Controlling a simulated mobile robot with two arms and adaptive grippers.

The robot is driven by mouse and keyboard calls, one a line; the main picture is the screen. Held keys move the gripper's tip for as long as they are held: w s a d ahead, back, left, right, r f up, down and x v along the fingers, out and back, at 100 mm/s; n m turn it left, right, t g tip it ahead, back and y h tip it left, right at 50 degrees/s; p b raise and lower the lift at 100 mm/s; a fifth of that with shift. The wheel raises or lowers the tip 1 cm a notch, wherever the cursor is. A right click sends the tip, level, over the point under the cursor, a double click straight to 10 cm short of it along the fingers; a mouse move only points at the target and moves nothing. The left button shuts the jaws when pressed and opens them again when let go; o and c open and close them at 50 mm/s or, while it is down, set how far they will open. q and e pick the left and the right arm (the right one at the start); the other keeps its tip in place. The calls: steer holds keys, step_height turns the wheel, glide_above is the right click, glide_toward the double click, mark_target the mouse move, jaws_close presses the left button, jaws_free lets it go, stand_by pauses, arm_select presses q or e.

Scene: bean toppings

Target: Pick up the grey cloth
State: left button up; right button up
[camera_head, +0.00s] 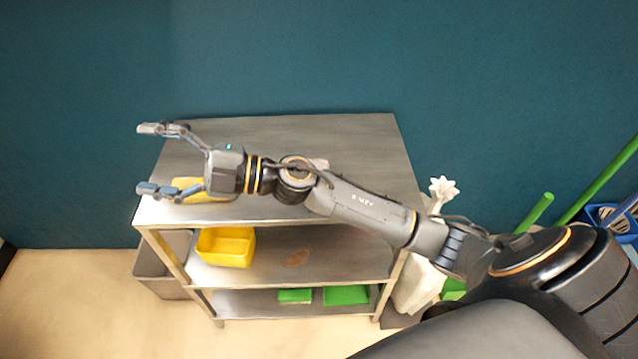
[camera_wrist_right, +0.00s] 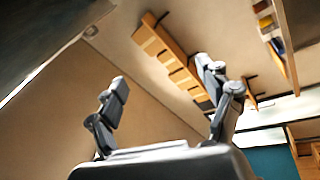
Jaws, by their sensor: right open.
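I cannot make out a grey cloth for certain in either view. A small pale greyish item (camera_head: 320,163) lies on the top of the metal shelf unit (camera_head: 345,130), partly hidden behind my right arm; I cannot tell what it is. My right gripper (camera_head: 150,158) is open and empty over the left end of the top shelf, its fingers pointing left. Its spread fingers also show in the right wrist view (camera_wrist_right: 162,75), with nothing between them. My left gripper is not in view.
A yellow item (camera_head: 188,183) lies on the top shelf, partly hidden by the right gripper. A yellow tub (camera_head: 226,247) and a brown item (camera_head: 297,258) are on the middle shelf. Green items (camera_head: 346,295) lie on the bottom shelf. A teal wall (camera_head: 300,60) stands behind.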

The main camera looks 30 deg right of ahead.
steer(key=d+f+n+g+h, duration=0.8)
steer(key=d+f+g+h, duration=0.1)
steer(key=f+g, duration=0.15)
steer(key=d+m+h, duration=0.4)
steer(key=d+h, duration=0.6)
steer(key=d, duration=1.2)
steer(key=f, duration=0.4)
steer(key=f+p, duration=0.1)
steer(key=f, duration=0.2)
steer(key=shift+w+f, duration=0.1)
steer(key=shift+w, duration=0.2)
steer(key=f, duration=0.2)
steer(key=f+p, duration=0.1)
steer(key=f, duration=0.1)
steer(key=shift+w+f+p, duration=0.2)
steer(key=shift+f+p, duration=0.1)
steer(key=shift+f, duration=0.05)
steer(key=shift+a+f, duration=0.1)
steer(key=shift+f, duration=0.35)
